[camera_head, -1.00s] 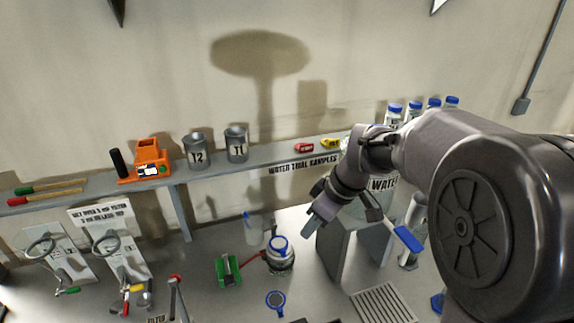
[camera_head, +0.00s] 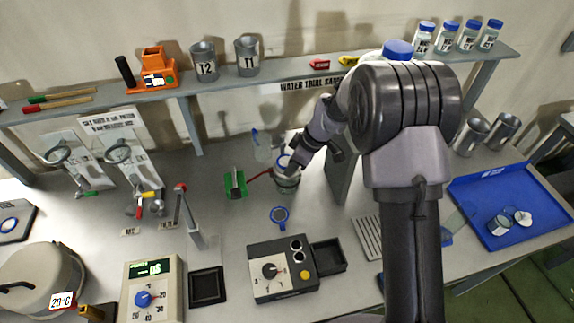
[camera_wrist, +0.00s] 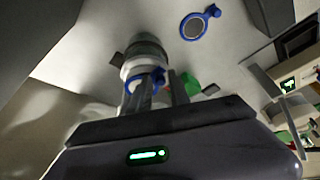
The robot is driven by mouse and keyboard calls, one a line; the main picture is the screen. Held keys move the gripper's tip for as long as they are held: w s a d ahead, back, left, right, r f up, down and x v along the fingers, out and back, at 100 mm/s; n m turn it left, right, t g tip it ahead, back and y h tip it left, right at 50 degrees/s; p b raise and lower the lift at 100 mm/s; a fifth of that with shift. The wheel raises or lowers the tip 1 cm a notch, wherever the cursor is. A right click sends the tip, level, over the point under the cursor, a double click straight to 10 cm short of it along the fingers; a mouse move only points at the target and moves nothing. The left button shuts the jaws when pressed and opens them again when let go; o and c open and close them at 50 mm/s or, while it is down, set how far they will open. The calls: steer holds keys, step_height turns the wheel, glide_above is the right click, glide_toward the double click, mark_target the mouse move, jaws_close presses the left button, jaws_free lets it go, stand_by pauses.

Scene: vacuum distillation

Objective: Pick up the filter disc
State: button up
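A filter disc with a blue rim and small tab (camera_head: 282,160) lies on top of a glass vessel (camera_head: 287,183). My arm partly covers it in the head view. Its blue rim (camera_wrist: 157,76) shows just beyond my fingers in the wrist view. My gripper (camera_wrist: 161,84) is at the vessel's top, its two fingers apart with a gap between them. Whether they touch the disc I cannot tell. A second blue-rimmed disc with a handle (camera_head: 279,213) lies flat on the bench in front, also in the wrist view (camera_wrist: 195,26).
A green holder (camera_head: 235,184) stands left of the vessel. A grey stand (camera_head: 340,177) is close on the right. A control box (camera_head: 283,269) sits in front. A blue tray (camera_head: 475,215) is at the right. A shelf with cups and bottles runs behind.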

steer(key=shift+a+f, duration=0.1)
steer(key=shift+f, duration=0.15)
steer(key=shift+r, duration=0.1)
jaws_close()
